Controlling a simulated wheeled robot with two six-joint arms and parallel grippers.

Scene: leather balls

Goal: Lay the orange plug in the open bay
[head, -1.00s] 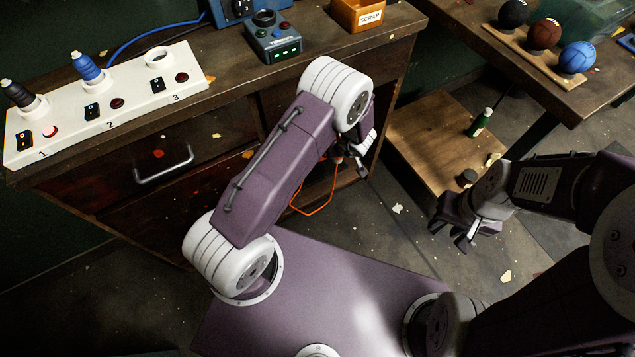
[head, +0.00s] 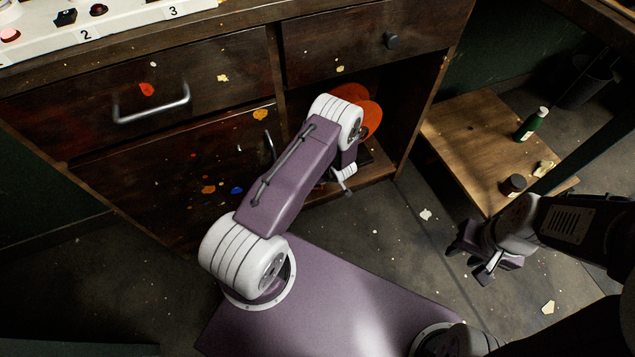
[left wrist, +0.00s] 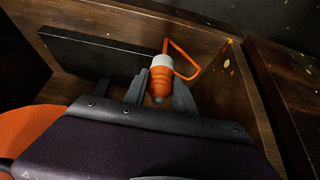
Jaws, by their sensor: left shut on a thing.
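The orange plug (left wrist: 162,80) has a white collar and an orange cable loop, seen in the left wrist view. My left gripper (left wrist: 158,92) has a finger on each side of it and is shut on it. In the head view my left gripper (head: 345,178) is at the mouth of the open bay (head: 372,186) under the bench, and the plug is hidden there. I cannot tell whether the plug touches the bay floor. My right gripper (head: 482,264) is empty, its fingers apart, over the floor at the right.
Orange round things (head: 372,116) stand in the bay behind my left arm. A dark flat block (left wrist: 90,52) lies near the plug. A closed drawer (head: 375,45) is above the bay. A low wooden platform (head: 465,130) with a green bottle (head: 532,124) is at the right.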

